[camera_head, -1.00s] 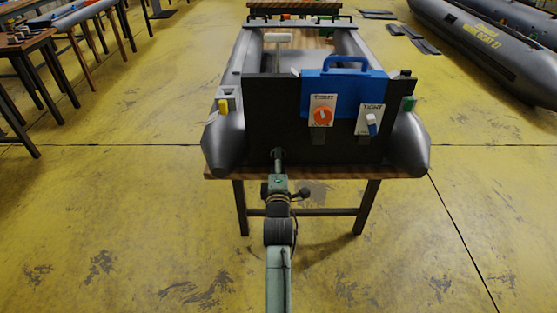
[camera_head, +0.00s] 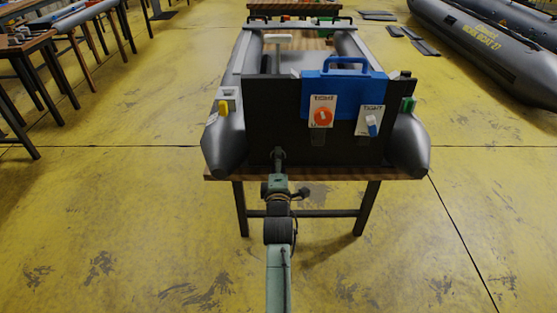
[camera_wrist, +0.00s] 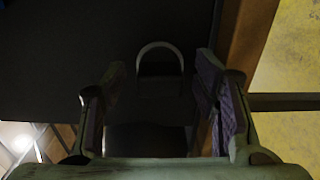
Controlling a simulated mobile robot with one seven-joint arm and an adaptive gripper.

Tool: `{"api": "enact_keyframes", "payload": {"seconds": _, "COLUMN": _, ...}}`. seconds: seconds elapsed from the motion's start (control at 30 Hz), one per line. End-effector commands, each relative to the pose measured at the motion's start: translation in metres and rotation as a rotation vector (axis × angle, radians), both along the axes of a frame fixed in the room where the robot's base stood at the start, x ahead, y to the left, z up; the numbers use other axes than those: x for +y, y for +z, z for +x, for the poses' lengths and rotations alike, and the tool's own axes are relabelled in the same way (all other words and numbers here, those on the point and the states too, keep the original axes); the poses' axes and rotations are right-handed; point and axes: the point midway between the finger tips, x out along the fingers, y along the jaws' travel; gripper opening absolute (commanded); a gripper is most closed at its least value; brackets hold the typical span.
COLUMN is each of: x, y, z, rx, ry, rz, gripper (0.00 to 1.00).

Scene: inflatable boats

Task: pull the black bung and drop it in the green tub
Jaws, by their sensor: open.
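A dark bung with a pale, arched pull loop (camera_wrist: 160,48) shows against the black transom board in the wrist view. My gripper (camera_wrist: 162,72) is open, with one finger on each side of the bung and loop. I cannot tell whether either finger touches it. In the head view my gripper (camera_head: 278,155) is at the lower left of the black transom (camera_head: 262,110), and the bung is hidden there. I cannot make out a green tub for certain in either view.
The grey inflatable boat (camera_head: 226,143) rests on a wooden table (camera_head: 215,174). Floor in front is clear.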

Motion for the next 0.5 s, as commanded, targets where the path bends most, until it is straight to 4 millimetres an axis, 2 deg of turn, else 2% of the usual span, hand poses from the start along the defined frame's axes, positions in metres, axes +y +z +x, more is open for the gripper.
{"api": "enact_keyframes", "payload": {"seconds": 0.27, "x": -0.0003, "y": 0.0000, "z": 0.0000, "rx": 0.000, "ry": 0.000, "rz": 0.000, "gripper": 0.55}}
{"api": "enact_keyframes", "payload": {"seconds": 0.5, "x": -0.0001, "y": 0.0001, "z": 0.0000, "rx": 0.000, "ry": 0.000, "rz": 0.000, "gripper": 0.40}}
